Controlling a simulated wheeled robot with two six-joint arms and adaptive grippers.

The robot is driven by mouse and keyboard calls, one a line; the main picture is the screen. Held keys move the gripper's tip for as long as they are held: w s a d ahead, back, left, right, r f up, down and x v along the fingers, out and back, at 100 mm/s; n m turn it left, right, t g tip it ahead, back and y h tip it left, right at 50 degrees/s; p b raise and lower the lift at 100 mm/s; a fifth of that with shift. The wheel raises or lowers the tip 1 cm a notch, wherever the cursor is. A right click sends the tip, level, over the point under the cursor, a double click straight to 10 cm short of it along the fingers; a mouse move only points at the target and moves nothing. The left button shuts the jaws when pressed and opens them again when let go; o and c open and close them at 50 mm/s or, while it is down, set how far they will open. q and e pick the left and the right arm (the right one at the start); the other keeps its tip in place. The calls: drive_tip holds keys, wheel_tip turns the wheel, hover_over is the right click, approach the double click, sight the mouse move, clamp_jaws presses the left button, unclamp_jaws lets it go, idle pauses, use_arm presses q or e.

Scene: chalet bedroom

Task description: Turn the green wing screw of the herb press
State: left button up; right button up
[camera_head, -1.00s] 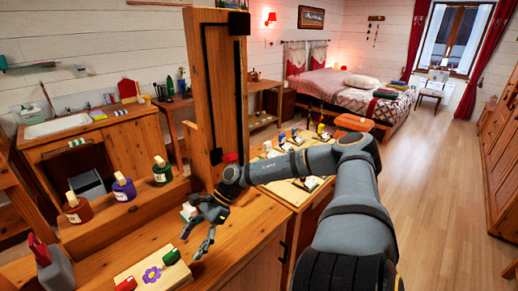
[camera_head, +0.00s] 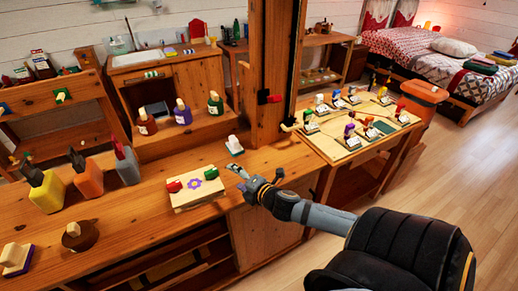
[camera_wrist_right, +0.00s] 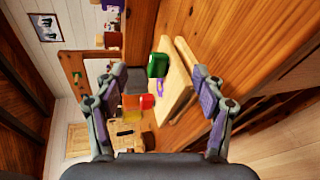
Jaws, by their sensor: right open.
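The herb press (camera_head: 190,202) is a pale wooden block with a purple flower on top, lying on the wooden counter. Its green wing screw (camera_head: 211,173) is at its right end and a red one (camera_head: 174,186) at its left end. My right gripper (camera_head: 238,177) is just right of the green screw, apart from it. In the right wrist view, the open, empty fingers (camera_wrist_right: 158,80) frame the green screw (camera_wrist_right: 157,65), which is further ahead. The press (camera_wrist_right: 178,88) shows there edge-on, with a red screw (camera_wrist_right: 147,101) partly behind. My left gripper is not in view.
A white-topped item on a green base (camera_head: 234,146) stands behind the gripper. A wooden post (camera_head: 272,80) rises at the counter's back. The counter in front of the press is clear.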

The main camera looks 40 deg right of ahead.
drive_tip(key=s+a+f+m+g, duration=0.3)
drive_tip(key=s+f+m+g, duration=0.2)
drive_tip(key=s+f+m, duration=0.3)
drive_tip(key=s+a+f+m+g+h, duration=0.1)
drive_tip(key=s+a+f+m+g, duration=0.2)
drive_tip(key=s+f+m+g, duration=0.2)
drive_tip(key=s+f+m, duration=0.3)
drive_tip(key=f+m, duration=0.2)
drive_tip(key=f, duration=0.1)
drive_tip(key=shift+g, duration=0.4)
drive_tip(key=shift+s, duration=0.1)
